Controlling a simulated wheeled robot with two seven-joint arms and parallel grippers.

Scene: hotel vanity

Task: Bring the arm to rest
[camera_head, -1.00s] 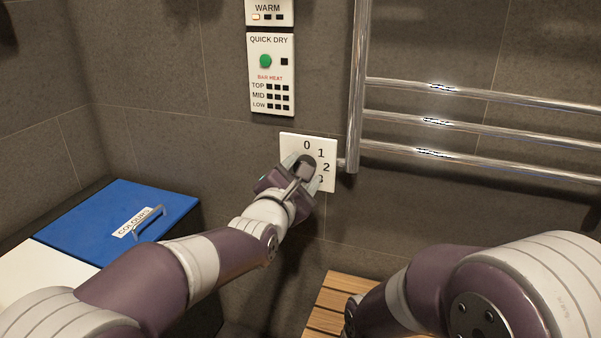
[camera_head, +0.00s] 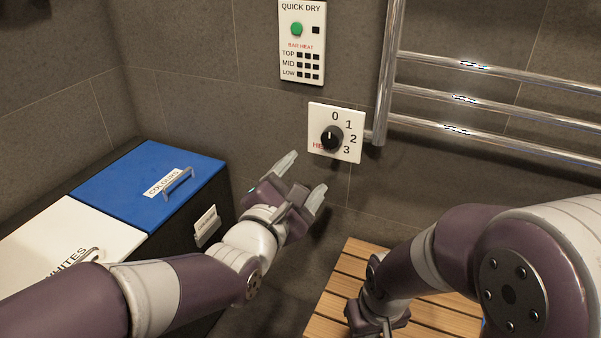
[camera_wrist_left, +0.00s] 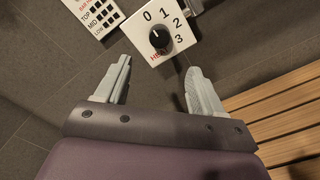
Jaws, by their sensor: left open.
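My left gripper (camera_head: 305,176) is open and empty, below and in front of the heat dial plate. Its two pale fingers are spread apart, and they also show in the left wrist view (camera_wrist_left: 157,82). The black knob (camera_head: 332,139) on the white plate (camera_head: 353,147) is clear of the fingers. Its light mark points up, roughly toward the 0. The knob shows again in the left wrist view (camera_wrist_left: 159,41), beyond the fingers. My right gripper (camera_head: 380,318) hangs low over the wooden slats; its fingers are mostly hidden.
A chrome towel rail (camera_head: 470,98) is at the right of the wall. A white button panel (camera_head: 303,40) is above the dial. A bin with a blue lid (camera_head: 130,180) and a white lid (camera_head: 60,240) stands at left. A slatted wooden bench (camera_head: 340,290) is below.

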